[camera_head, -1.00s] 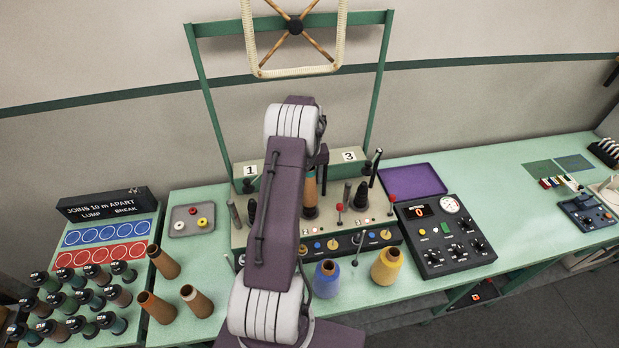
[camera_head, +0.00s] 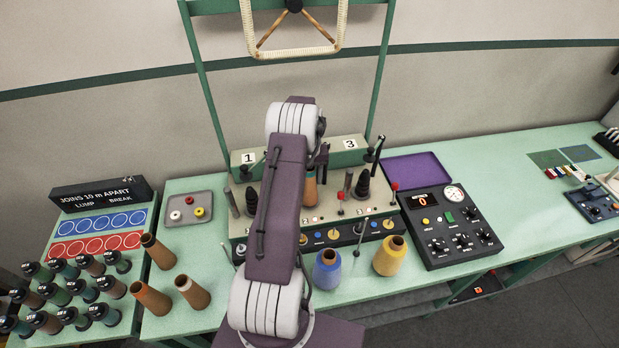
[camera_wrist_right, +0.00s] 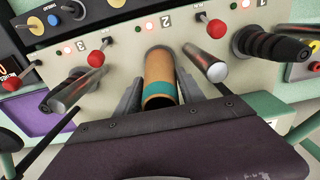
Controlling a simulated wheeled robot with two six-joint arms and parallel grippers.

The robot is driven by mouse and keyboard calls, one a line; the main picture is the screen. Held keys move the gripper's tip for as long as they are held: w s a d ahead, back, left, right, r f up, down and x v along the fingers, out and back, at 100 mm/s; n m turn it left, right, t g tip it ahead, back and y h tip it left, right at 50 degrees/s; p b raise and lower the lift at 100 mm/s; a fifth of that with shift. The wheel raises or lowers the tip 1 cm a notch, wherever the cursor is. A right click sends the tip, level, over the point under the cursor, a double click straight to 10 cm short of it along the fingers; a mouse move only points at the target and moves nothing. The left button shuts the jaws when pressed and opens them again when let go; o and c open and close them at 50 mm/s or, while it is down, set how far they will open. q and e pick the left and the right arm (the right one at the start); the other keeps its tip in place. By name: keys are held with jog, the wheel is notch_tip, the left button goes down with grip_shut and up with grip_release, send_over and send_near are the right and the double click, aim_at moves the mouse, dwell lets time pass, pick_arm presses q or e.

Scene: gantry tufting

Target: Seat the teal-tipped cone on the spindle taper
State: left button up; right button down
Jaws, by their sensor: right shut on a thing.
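The teal-tipped cone is orange-brown with a teal band near the end facing the camera in the right wrist view (camera_wrist_right: 158,70). In the head view the cone (camera_head: 310,188) stands at the middle position of the creel box, partly behind my right arm. My right gripper (camera_wrist_right: 158,95) is shut on it, one finger on each side; in the head view the gripper is mostly hidden by the arm. The spindle taper at position 2 is hidden by the cone, so I cannot tell how deeply it sits. My left gripper is not in view.
A bare dark taper (camera_head: 362,184) stands at position 3 and another (camera_head: 251,200) at position 1. Red-knobbed levers (camera_head: 341,197) and metal posts are close to the cone. A blue cone (camera_head: 327,270), a yellow cone (camera_head: 390,256) and three brown cones (camera_head: 158,251) stand in front.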

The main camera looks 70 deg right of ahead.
jog(key=shift+r, duration=0.1)
dwell(0.4)
jog(key=shift+f, duration=0.3)
jog(key=shift+a, duration=0.15)
dwell(0.5)
jog(key=c, duration=0.7)
grip_release()
jog(key=shift+o, duration=0.3)
jog(key=shift+f, duration=0.1)
